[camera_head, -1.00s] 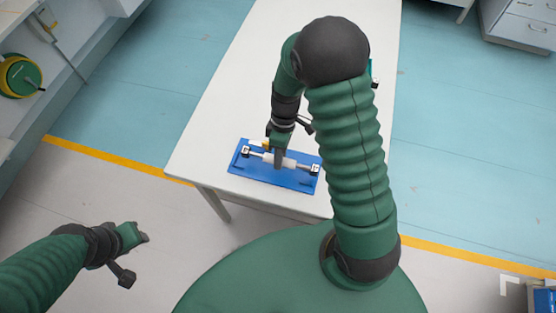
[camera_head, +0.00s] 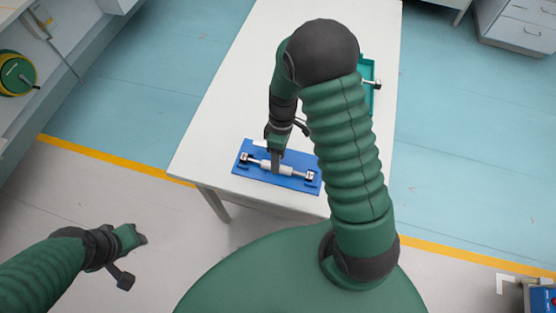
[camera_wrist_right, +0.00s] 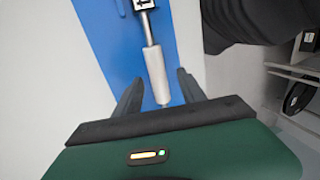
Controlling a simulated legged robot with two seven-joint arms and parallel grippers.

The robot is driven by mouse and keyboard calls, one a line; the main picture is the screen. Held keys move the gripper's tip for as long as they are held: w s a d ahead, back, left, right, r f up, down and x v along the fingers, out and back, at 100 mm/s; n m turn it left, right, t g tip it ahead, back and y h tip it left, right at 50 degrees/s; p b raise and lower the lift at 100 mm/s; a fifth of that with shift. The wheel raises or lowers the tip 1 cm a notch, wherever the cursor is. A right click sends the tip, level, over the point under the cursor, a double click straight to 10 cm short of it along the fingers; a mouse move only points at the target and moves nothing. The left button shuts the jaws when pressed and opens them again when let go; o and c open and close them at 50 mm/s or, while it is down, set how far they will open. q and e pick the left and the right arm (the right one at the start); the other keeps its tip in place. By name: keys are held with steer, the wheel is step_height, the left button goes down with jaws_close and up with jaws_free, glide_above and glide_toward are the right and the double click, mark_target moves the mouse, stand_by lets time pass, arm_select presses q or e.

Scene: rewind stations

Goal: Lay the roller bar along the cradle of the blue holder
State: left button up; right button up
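The blue holder (camera_head: 240,168) lies flat near the front edge of the white table. The roller bar (camera_head: 288,170), a pale cylinder with thin metal ends, lies lengthwise over it, its ends at the black-and-white end supports. In the right wrist view the bar (camera_wrist_right: 156,75) runs to one support (camera_wrist_right: 143,4); its near end is hidden by my gripper. My right gripper (camera_head: 276,170) is down at the bar. Its fingers (camera_wrist_right: 159,82) stand on both sides with visible gaps.
A teal tray (camera_head: 367,103) with a metal-ended part (camera_head: 375,84) stands farther back on the white table (camera_head: 225,115), partly hidden by my right arm. The table left of the holder is clear. Shelving with a green-and-yellow reel (camera_head: 18,75) is at far left.

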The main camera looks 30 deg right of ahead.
steer(key=v, duration=1)
arm_select(q)
steer(key=shift+d+r, duration=0.15)
steer(key=shift+d, duration=0.1)
arm_select(e)
steer(key=s+a+r+m+t+h, duration=0.1)
steer(key=s+a+m+t+h, duration=0.1)
steer(key=s+a+m+t, duration=0.2)
steer(key=s+a+m, duration=0.2)
steer(key=m, duration=0.2)
steer(key=shift+s+r+t, duration=0.25)
steer(key=shift+t, duration=0.15)
arm_select(q)
steer(key=shift+s, duration=0.1)
arm_select(e)
steer(key=shift+a, duration=0.2)
arm_select(q)
steer(key=shift+a, duration=0.3)
arm_select(e)
steer(key=shift+a, duration=0.3)
arm_select(q)
steer(key=shift+d, duration=0.1)
arm_select(e)
steer(key=shift+d, duration=0.1)
steer(key=shift+c, duration=0.4)
